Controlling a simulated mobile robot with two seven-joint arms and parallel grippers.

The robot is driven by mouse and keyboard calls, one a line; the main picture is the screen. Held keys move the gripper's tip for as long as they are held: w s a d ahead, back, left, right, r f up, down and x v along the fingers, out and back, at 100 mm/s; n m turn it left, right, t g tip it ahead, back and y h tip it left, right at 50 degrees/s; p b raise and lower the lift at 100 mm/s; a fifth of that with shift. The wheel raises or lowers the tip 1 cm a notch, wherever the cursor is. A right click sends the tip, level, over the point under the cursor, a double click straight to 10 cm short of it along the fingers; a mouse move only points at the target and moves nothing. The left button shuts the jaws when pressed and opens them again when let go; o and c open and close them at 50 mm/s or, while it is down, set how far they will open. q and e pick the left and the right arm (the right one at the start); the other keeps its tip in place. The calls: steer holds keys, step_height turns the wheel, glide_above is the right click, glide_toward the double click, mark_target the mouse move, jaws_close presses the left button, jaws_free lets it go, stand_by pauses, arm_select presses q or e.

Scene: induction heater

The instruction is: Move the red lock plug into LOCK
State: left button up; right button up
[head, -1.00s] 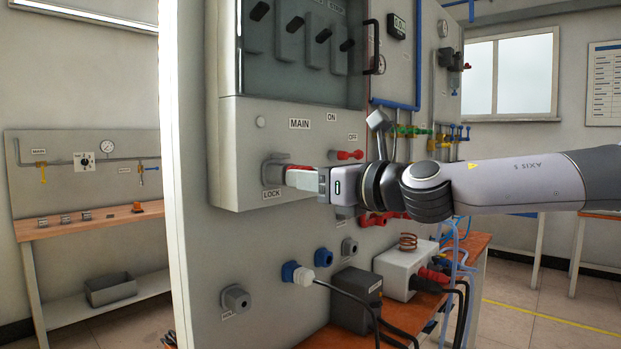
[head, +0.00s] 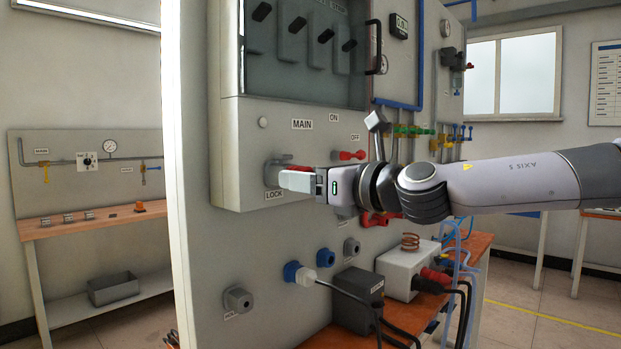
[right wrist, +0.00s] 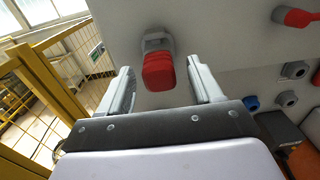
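The red lock plug (right wrist: 158,72) sits in the grey LOCK socket (right wrist: 157,40) on the panel, seen in the right wrist view. In the head view a strip of the plug (head: 300,168) shows just above my fingers, beside the socket (head: 271,172) over the LOCK label. My right gripper (head: 297,181) is in front of the plug. In the right wrist view my right gripper (right wrist: 160,88) is open, its fingers spread either side of the plug with gaps, not touching it. My left gripper is not in view.
A red handle (head: 350,155) sticks out under the OFF label, close to my right gripper. Red handles (head: 378,218) lie below my wrist. A yellow fence (right wrist: 62,85) stands left in the wrist view.

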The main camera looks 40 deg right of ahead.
steer(key=s+b, duration=0.1)
steer(key=s, duration=0.6)
steer(key=shift+d+b, duration=0.25)
steer(key=shift+b, duration=0.1)
stand_by(0.7)
